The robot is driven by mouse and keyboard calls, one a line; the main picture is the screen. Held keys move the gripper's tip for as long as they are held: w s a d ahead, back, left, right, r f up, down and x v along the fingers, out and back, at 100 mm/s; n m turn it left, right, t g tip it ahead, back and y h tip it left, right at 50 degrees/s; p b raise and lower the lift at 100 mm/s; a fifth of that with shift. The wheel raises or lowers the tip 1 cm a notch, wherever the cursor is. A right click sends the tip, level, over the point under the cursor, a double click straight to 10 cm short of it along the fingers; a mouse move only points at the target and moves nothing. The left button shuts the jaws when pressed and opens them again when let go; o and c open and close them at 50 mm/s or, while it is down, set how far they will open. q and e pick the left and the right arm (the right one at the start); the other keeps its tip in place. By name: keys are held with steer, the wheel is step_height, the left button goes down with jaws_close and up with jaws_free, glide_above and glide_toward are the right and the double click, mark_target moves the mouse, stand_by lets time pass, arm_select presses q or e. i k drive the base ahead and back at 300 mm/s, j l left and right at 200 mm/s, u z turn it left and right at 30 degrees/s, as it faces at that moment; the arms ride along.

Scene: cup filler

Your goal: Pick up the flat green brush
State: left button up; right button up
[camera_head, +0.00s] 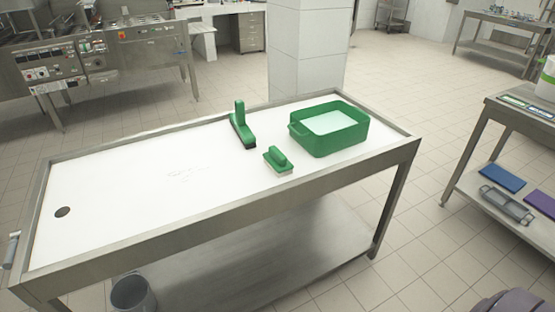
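A flat green brush (278,161) with a raised handle on top lies on the white table top, near the table's front edge. A second green brush (242,126) lies behind it to the left, with a handle that stands upright and dark bristles below. Neither of my grippers is in view, so I cannot see whether they are open or shut. Nothing touches or covers the flat brush.
A green bin (328,146) with pale contents stands right of the brushes. The steel-framed table (130,195) has a raised rim, a round hole at left and a clear left half. A shelf table (500,181) stands at right.

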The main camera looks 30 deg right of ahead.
mark_target(279, 163)
steer(key=z, duration=1.25)
